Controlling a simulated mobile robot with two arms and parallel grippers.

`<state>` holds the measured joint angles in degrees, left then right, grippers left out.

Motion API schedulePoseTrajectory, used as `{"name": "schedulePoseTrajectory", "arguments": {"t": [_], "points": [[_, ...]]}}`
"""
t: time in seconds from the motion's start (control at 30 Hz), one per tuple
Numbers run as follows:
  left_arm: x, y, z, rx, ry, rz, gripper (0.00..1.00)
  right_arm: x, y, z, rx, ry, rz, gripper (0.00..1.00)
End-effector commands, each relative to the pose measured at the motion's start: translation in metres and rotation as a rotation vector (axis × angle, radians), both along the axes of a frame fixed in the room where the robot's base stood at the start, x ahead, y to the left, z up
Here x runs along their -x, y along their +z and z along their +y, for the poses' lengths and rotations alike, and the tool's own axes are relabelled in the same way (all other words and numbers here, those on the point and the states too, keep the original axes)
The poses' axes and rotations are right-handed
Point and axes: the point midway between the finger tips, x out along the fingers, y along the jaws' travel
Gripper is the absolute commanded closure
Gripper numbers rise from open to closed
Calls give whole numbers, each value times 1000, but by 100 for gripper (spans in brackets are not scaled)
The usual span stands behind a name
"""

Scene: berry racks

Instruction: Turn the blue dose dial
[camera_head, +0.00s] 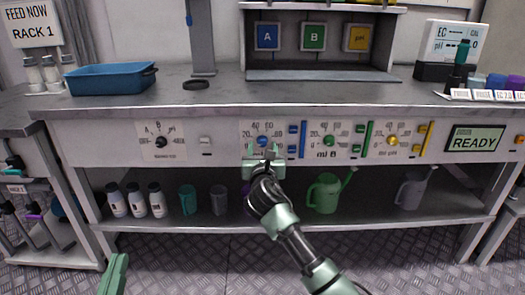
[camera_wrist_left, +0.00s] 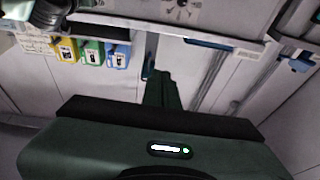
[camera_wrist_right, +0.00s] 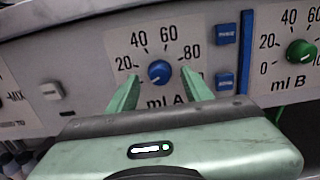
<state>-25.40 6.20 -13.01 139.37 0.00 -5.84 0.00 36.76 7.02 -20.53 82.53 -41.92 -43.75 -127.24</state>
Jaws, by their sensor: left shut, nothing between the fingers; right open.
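The blue dose dial (camera_head: 262,141) is on the bench's front panel, on the scale marked ml A. In the right wrist view the blue dial (camera_wrist_right: 159,72) sits between the spread fingertips of my right gripper. My right gripper (camera_head: 262,152) is open, one finger on each side of the dial; I cannot tell whether they touch it. The dial's exact setting is too small to read. My left gripper (camera_head: 115,272) is low at the left, away from the panel. In the left wrist view its fingers (camera_wrist_left: 164,75) are together and empty.
A green dial (camera_head: 329,141) and a yellow dial (camera_head: 392,140) lie to the right, with blue buttons (camera_wrist_right: 226,56) close beside the blue dial. A black selector knob (camera_head: 161,142) is at left. Bottles and watering cans stand on the shelf (camera_head: 290,218) below.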

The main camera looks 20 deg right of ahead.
Motion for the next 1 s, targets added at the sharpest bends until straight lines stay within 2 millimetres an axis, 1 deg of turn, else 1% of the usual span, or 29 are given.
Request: {"name": "schedulePoseTrajectory", "arguments": {"t": [0.1, 0.2, 0.5, 0.53, 0.57, 0.6, 0.7, 0.93, 1.0], "points": [[4, 11, -1, 19, -5, -66, 100, -7, -1, -2, -1, 0, 0, 50], [6, 17, -1, 27, -6, -96, 100, -10, 0, -3, -1, 1, 0, 50], [7, 20, -1, 30, -7, -109, 100, -11, 0, -3, -1, 1, 1, 50], [7, 20, -1, 30, -7, -109, 100, -11, 0, -3, -1, 1, 1, 55], [7, 20, -1, 30, -7, -108, 100, -11, 0, -3, -1, 1, 1, 64], [7, 20, -1, 30, -7, -108, 100, -11, 0, -3, -1, 1, 1, 75], [7, 20, -1, 30, -7, -107, 100, -11, 0, -3, -1, 1, 1, 100], [6, 19, -1, 27, -7, -97, 100, -11, 0, -3, -10, 1, -2, 100], [4, 15, -1, 20, -5, -71, 100, -11, 1, -3, -23, 1, -6, 100]]}}
